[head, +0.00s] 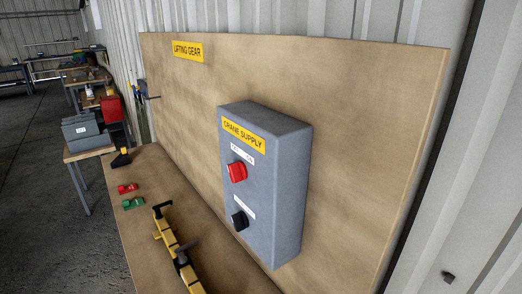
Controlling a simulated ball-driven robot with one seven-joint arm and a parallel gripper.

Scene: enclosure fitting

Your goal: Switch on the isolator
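A grey enclosure (284,194) is fixed to an upright wooden board, with a yellow label (243,135) reading "CRANE SUPPLY". On its front face is a red rotary knob (237,172), under a small white label (242,153) that is hard to read at this angle. Below it is a black knob (240,220) with its own small white label (244,207). The front face is seen obliquely from the right, so I cannot tell the exact position of either knob. My gripper does not show in this view.
The board (360,120) carries a yellow "LIFTING GEAR" sign (188,51). A bench (150,185) runs below, with a yellow-and-black clamp-like tool (165,234), a red item (127,188) and a green item (133,203). Open floor (40,200) lies left.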

